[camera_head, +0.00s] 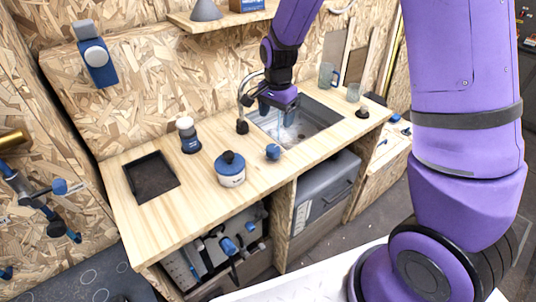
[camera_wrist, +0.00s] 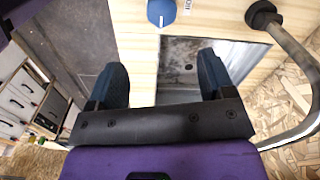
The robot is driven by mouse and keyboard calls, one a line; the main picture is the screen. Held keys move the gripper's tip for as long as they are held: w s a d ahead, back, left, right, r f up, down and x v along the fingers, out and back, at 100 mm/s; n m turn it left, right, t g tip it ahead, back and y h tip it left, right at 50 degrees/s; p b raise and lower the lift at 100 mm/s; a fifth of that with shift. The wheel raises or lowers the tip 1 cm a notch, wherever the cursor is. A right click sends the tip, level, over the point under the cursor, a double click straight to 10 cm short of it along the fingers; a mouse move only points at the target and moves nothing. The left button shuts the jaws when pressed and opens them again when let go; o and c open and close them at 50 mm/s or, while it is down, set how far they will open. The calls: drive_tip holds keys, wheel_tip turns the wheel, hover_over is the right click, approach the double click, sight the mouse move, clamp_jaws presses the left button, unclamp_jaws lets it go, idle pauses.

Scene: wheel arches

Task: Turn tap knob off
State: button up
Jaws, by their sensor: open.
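The blue tap knob (camera_head: 273,151) sits on the wooden worktop in front of the sink. In the wrist view the knob (camera_wrist: 161,12) is at the top edge, beside a small white label (camera_wrist: 187,5). The curved tap (camera_head: 243,92) rises at the sink's left corner, and its spout (camera_wrist: 291,48) shows at right in the wrist view. My gripper (camera_head: 277,110) hangs over the sink (camera_head: 322,116), behind the knob and apart from it. In the wrist view my gripper (camera_wrist: 164,72) has its two dark fingers wide apart with nothing between them. Whether water runs is unclear.
A white pot with a blue lid (camera_head: 230,170) and a white-and-blue grinder-like object (camera_head: 187,135) stand left of the knob. A dark square recess (camera_head: 152,177) is further left. Glass mugs (camera_head: 327,75) stand behind the sink. The shelf (camera_head: 225,20) hangs above.

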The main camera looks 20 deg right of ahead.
sight(273, 148)
drive_tip(key=shift+a+f, duration=0.25)
drive_tip(key=shift+f, duration=0.4)
drive_tip(key=shift+a+f, duration=0.2)
drive_tip(key=shift+f, duration=0.4)
wheel_tip(273, 148, down, 10)
drive_tip(key=shift+f, duration=0.1)
drive_tip(key=c, duration=0.9)
